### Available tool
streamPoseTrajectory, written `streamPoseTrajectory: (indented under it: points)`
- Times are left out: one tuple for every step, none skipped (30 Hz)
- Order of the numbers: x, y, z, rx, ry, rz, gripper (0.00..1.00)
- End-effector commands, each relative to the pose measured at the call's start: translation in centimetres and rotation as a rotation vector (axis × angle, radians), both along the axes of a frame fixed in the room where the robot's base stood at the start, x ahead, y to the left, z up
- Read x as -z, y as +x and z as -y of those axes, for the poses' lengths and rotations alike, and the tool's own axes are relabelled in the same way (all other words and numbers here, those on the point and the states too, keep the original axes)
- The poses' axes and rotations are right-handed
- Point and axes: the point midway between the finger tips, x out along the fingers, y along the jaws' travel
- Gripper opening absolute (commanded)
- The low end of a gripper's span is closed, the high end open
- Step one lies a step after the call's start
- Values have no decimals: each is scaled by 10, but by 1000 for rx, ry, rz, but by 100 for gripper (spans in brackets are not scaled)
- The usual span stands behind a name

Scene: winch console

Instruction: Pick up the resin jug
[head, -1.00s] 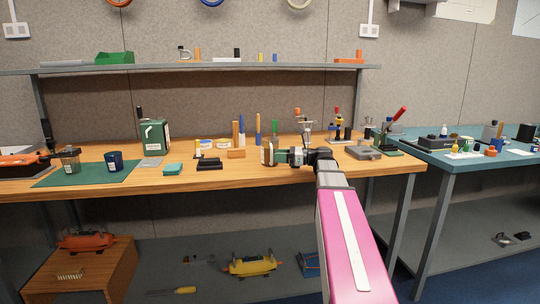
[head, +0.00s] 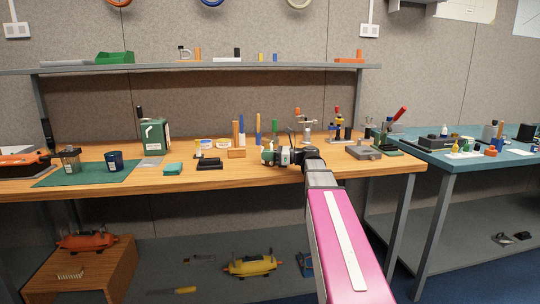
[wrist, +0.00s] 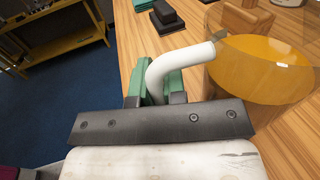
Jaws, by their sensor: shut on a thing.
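The resin jug (wrist: 262,72) is at the right of the wrist view, an amber rounded body with a bent white handle (wrist: 178,63). The green fingers of my gripper (wrist: 153,88) are shut on this handle, with the jug's body beside them. In the head view my gripper (head: 270,157) is over the front middle of the wooden bench (head: 240,177). There the jug is hidden or too small to make out clearly. I cannot tell whether its base touches the bench.
Black blocks (head: 209,163) and an orange block (head: 236,154) lie left of my gripper. Upright tools (head: 258,130) stand behind it. A grey box (head: 362,152) and a red-handled lever device (head: 391,130) are to the right. A green can (head: 155,136) stands farther left.

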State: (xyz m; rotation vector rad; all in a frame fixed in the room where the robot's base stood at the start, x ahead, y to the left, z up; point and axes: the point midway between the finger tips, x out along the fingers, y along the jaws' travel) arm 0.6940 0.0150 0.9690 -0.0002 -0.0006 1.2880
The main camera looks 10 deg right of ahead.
Motion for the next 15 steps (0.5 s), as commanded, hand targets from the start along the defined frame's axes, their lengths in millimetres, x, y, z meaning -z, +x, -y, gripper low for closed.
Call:
streamPoseTrajectory:
  points:
    - [0, 0, 0, 0, 1, 1, 0]
    - [0, 0, 0, 0, 1, 1, 0]
    - [0, 0, 0, 0, 1, 1, 0]
    - [0, 0, 0, 0, 1, 1, 0]
    - [0, 0, 0, 0, 1, 1, 0]
    - [-1, 0, 0, 0, 1, 1, 0]
    - [-1, 0, 0, 0, 1, 1, 0]
    - [-1, 0, 0, 0, 1, 1, 0]
    - [-2, 0, 0, 0, 1, 1, 0]
    - [-2, 0, 0, 0, 1, 1, 0]
    - [-3, 0, 0, 0, 1, 1, 0]
    - [-4, 0, 0, 0, 1, 1, 0]
    - [-5, 0, 0, 0, 1, 1, 0]
    - [-6, 0, 0, 0, 1, 1, 0]
    - [-8, 0, 0, 0, 1, 1, 0]
